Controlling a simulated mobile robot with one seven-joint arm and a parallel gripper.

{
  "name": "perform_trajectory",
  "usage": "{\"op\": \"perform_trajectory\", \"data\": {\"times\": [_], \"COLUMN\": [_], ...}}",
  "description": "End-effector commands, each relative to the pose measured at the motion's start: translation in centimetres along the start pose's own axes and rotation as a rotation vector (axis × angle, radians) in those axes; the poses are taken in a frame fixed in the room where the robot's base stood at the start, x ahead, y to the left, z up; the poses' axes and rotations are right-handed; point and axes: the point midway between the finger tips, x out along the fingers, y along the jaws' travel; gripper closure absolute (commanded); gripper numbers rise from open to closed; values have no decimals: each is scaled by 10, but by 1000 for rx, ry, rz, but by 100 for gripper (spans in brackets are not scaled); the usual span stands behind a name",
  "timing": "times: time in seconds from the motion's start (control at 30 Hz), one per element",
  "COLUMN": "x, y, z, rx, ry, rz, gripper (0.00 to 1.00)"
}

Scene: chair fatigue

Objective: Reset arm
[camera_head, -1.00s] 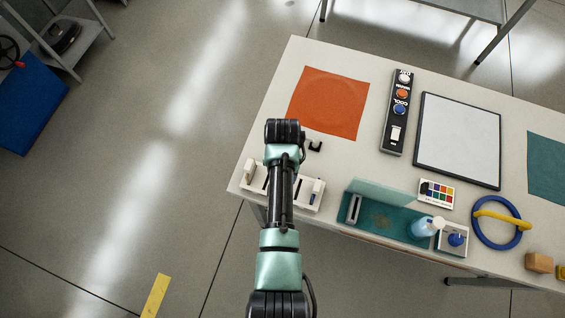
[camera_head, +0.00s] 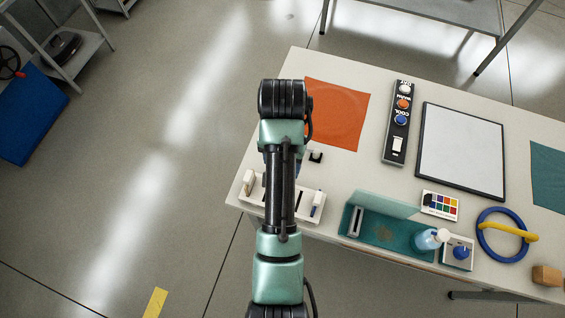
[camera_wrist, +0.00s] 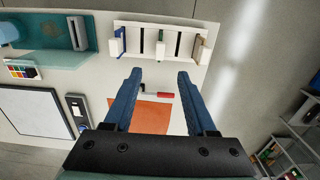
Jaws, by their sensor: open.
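My gripper (camera_wrist: 156,80) shows in the wrist view with its two blue fingers spread apart and nothing between them. It is above the light table (camera_head: 345,75), and beyond the fingertips lie a white slotted rack (camera_wrist: 165,40) and a small red item (camera_wrist: 166,95). The arm covers part of the rack (camera_head: 312,213) and the left edge of the orange mat (camera_head: 338,112).
Open floor lies left of the table.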

Motion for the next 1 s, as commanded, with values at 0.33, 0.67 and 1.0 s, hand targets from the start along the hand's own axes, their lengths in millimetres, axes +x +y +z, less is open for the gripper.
{"op": "perform_trajectory", "data": {"times": [0.33,0.67,1.0], "x": [0,-30,-253], "y": [0,-14,-43], "z": [0,-45,-146], "rx": [0,-26,-126], "ry": [0,221,1157], "rz": [0,-66,-268], "gripper": [43,43,43]}}
